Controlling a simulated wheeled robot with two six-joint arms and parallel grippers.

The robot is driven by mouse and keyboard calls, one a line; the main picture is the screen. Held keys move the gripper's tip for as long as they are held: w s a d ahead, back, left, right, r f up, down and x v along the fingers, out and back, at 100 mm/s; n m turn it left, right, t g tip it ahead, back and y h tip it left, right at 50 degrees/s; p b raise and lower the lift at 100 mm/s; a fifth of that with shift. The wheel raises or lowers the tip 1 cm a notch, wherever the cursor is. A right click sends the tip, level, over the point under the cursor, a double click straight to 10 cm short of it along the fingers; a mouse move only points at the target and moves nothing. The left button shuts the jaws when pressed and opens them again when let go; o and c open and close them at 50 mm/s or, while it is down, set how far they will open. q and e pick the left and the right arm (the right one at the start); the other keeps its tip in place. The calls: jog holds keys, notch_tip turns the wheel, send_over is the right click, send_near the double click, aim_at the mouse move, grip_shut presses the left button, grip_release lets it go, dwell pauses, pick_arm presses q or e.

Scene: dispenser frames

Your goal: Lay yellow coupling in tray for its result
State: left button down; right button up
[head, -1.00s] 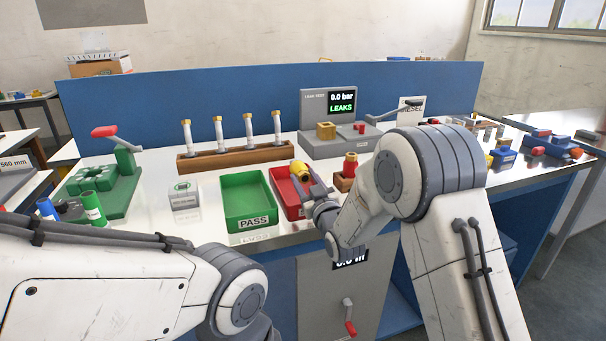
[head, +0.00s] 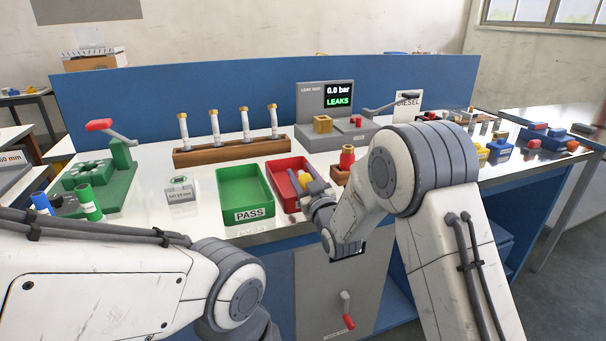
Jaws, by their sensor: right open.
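The yellow coupling (head: 305,180) is in the red tray (head: 273,173), toward its right side. My right gripper (head: 304,188) is open at the coupling, its fingers low over the tray; my wrist hides part of both. Whether a finger still touches the coupling, I cannot tell. The green tray (head: 222,190), marked PASS, stands to the left and is empty. The leak tester (head: 311,103) behind reads 0.0 bar and LEAKS. My left arm shows at lower left, but its gripper is out of view.
A red-topped part stands in a wooden block (head: 340,174) right of the red tray. A wooden rack (head: 233,150) with several upright pieces stands behind the trays. A green lever press (head: 122,165) and a small grey block (head: 181,190) are at left.

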jog(key=shift+s+a+f+g, duration=0.1)
jog(key=shift+a+f+g, duration=0.05)
jog(key=shift+f, duration=0.3)
jog(key=shift+s+a+f+g, duration=0.1)
jog(key=shift+a+f+g, duration=0.05)
jog(key=shift+f, duration=0.3)
jog(key=shift+s+d+f, duration=0.1)
jog(key=shift+s+d, duration=0.1)
jog(key=shift+s, duration=0.25)
jog(key=v, duration=0.2)
jog(key=b+v, duration=0.1)
jog(key=v, duration=0.5)
jog(key=shift+s+d+r, duration=0.15)
jog(key=shift+d+r, duration=0.15)
jog(key=shift+s+d+r, duration=0.15)
jog(key=shift+s+r, duration=0.1)
jog(key=shift+s, duration=0.15)
jog(key=shift+r, duration=0.1)
